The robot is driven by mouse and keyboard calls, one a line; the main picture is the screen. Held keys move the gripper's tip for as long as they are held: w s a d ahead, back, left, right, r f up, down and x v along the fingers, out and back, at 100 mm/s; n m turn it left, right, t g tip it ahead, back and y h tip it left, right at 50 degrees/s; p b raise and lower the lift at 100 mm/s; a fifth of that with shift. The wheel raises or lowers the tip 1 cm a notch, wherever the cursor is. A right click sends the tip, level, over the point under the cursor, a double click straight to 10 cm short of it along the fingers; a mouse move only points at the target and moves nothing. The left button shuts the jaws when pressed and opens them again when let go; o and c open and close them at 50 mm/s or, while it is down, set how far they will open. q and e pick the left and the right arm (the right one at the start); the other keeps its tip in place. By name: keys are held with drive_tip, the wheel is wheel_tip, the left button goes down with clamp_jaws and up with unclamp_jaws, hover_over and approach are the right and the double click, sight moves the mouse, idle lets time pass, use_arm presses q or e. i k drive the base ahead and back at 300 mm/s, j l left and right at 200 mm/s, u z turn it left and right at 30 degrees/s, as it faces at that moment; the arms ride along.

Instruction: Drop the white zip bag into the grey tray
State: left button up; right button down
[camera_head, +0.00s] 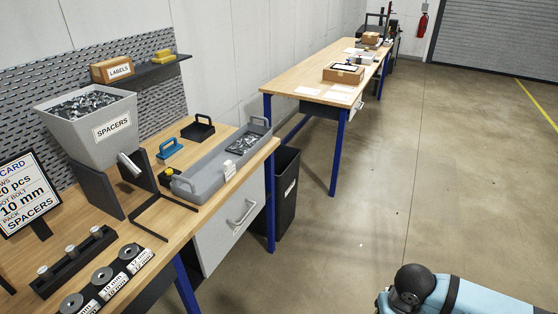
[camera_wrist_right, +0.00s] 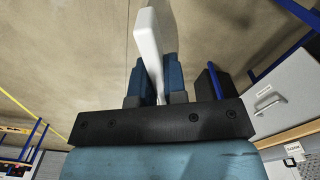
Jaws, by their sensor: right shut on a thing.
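In the right wrist view, my right gripper (camera_wrist_right: 155,80) is shut on a thin white item seen edge-on, which looks like the white zip bag (camera_wrist_right: 148,42). It is held over the bare floor, away from the bench. My left gripper is in neither view; my right gripper is outside the head view.
A bin of spacers (camera_head: 95,120) stands on a dark stand left of the tray. Blue (camera_head: 170,148) and black (camera_head: 198,128) handled holders sit behind the tray. A black waste bin (camera_head: 286,190) stands beside the bench. The floor (camera_head: 400,180) to the right is clear.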

sight(214, 173)
drive_tip(key=i+l+z, duration=0.1)
drive_tip(key=i+z, duration=0.3)
drive_tip(key=i, duration=0.15)
drive_tip(key=i+z, duration=0.4)
drive_tip(key=i, duration=0.2)
drive_tip(key=i+z, duration=0.25)
drive_tip(key=i, duration=0.4)
drive_tip(key=i+j+z, duration=0.2)
drive_tip(key=i, duration=0.45)
drive_tip(key=i+u, duration=0.25)
drive_tip(key=u, duration=0.15)
drive_tip(key=i+l+u, duration=0.15)
drive_tip(key=u, duration=0.25)
drive_tip(key=i+u, duration=0.1)
drive_tip(key=u, duration=2.9)
